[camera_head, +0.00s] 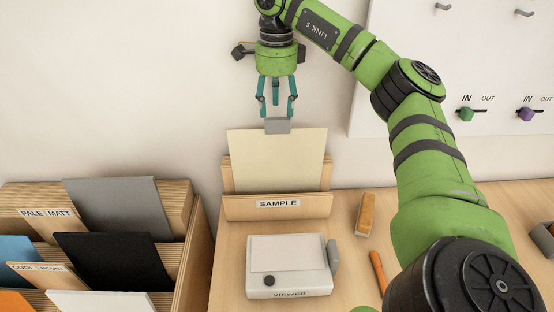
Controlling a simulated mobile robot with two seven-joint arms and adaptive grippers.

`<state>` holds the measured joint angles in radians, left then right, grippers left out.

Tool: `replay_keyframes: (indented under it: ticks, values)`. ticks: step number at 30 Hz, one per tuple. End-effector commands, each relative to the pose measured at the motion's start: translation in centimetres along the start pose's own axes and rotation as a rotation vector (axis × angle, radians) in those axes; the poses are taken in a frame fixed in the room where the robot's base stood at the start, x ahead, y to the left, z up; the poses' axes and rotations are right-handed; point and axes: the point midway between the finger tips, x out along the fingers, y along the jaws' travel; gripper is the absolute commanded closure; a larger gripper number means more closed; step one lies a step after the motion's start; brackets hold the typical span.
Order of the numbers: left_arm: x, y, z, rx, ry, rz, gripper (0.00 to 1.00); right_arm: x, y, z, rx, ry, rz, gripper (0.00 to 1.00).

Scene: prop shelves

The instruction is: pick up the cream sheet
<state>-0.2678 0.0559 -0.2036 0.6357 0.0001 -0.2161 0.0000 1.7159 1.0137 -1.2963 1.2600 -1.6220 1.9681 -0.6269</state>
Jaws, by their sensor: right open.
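The cream sheet (277,157) stands upright in the wooden holder labelled SAMPLE (277,207), near the back of the bench. A grey tab (277,126) sits at the middle of its top edge. My right gripper (277,109) points down just above the sheet, with its fingers spread and open. Its fingertips are at or just above the tab; I cannot tell whether they touch it. Nothing is held in it. The sheet's lower part is hidden behind the holder's front. My left gripper is not in view.
A white viewer box (288,265) stands in front of the holder. A wooden rack (195,255) with grey, black, blue and white sheets is at the left. A brush-like block (365,214) and an orange stick (379,271) lie right of the viewer. A hook panel (480,65) is behind.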

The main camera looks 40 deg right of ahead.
Motion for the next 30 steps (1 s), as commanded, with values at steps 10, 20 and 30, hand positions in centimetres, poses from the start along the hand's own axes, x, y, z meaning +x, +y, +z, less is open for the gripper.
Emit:
replay_keyframes:
  ticks: [10, 20, 30]
  values:
    - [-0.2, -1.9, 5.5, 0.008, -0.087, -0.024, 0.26, 3.3, 0.1, -0.3, 0.004, 0.007, 0.005, 0.47]
    - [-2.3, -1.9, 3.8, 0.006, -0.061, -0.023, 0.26, 7.7, 0.4, -0.6, 0.003, 0.005, 0.006, 0.47]
    - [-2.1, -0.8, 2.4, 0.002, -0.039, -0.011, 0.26, 8.5, 0.4, -0.5, 0.003, 0.003, 0.004, 0.55]
